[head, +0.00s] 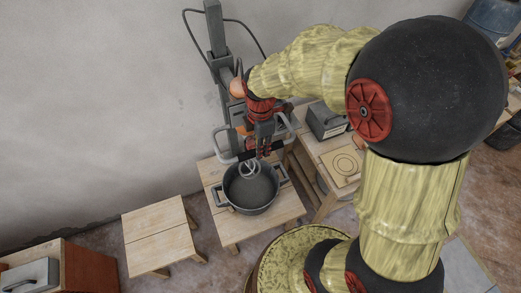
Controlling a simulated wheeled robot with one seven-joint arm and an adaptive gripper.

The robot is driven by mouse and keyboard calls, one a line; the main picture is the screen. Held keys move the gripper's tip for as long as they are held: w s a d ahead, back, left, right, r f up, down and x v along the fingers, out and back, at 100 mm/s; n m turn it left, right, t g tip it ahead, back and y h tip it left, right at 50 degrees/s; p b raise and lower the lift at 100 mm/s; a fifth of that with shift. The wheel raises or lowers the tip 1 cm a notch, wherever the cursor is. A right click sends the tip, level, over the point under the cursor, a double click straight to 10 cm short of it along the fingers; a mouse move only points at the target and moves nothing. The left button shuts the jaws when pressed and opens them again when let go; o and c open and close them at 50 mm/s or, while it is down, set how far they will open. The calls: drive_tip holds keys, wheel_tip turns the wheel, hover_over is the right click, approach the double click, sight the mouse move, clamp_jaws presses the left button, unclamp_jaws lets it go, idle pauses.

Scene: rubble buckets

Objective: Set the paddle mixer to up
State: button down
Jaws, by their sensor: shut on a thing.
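The paddle mixer shows a grey upright post (214,28) against the wall and a pale looped handle frame (222,144) with a dark grip. Its spiral paddle (250,168) hangs down at the mouth of a dark two-handled pot (250,206). How deep the paddle reaches is hard to tell. My gripper (262,150) points down at the handle frame, just above the pot. It is shut on the mixer's handle. My wrist hides much of the mixer's body.
The pot stands on a low wooden stool (232,231). An empty stool (158,234) stands to its left. A wooden table (320,147) with a grey box (326,120) is at the right. A reddish cabinet (88,271) is at the lower left.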

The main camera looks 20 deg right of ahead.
wheel_tip(320, 180, up, 5)
drive_tip(key=shift+w+r+p, duration=0.1)
drive_tip(key=shift+p, duration=0.95)
drive_tip(key=shift+w+r, duration=0.1)
drive_tip(key=shift+r, duration=0.1)
drive_tip(key=c, duration=2)
unclamp_jaws()
drive_tip(key=shift+c, duration=0.2)
drive_tip(key=shift+o, duration=0.8)
